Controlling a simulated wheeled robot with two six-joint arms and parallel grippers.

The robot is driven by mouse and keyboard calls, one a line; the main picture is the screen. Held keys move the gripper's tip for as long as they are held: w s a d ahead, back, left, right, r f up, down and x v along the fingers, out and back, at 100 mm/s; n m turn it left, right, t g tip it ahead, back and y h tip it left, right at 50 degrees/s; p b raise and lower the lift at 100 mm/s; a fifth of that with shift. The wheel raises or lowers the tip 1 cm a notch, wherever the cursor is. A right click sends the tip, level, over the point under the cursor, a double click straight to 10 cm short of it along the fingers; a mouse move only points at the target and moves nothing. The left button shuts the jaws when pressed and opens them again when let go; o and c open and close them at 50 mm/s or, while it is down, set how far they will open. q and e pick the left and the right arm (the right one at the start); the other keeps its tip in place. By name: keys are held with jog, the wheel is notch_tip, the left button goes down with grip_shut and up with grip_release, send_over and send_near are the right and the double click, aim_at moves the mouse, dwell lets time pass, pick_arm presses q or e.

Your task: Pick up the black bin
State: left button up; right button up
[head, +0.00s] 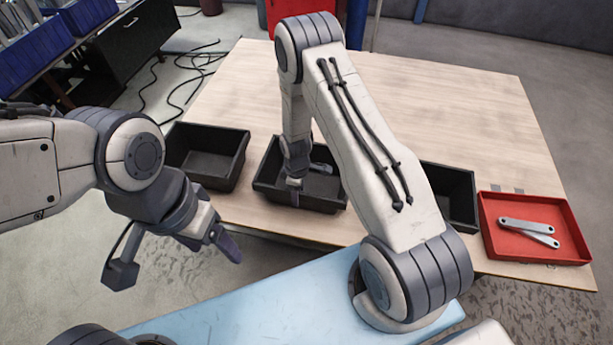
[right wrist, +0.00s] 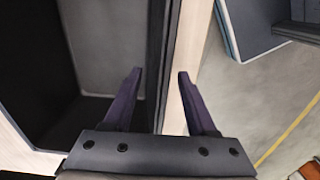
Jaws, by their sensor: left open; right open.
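Three black bins stand in a row along the table's near side: a left bin (head: 207,157), a middle bin (head: 268,178) and a right bin (head: 455,192) partly hidden by my right arm. My right gripper (head: 308,179) is open at the middle bin, pointing down. In the right wrist view its open fingers (right wrist: 158,90) lie on either side of a bin wall (right wrist: 164,45), one over the dark inside and one over the outside. Contact cannot be told. My left gripper (head: 176,262) is open and empty, in front of the table's near left edge, over the floor.
A red tray (head: 487,225) with grey metal brackets (head: 528,230) sits at the table's right end. The wooden table (head: 450,100) is clear behind the bins. A black cabinet (head: 130,50) and loose cables (head: 185,75) are at the far left.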

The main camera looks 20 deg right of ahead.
grip_shut()
dwell(1.4)
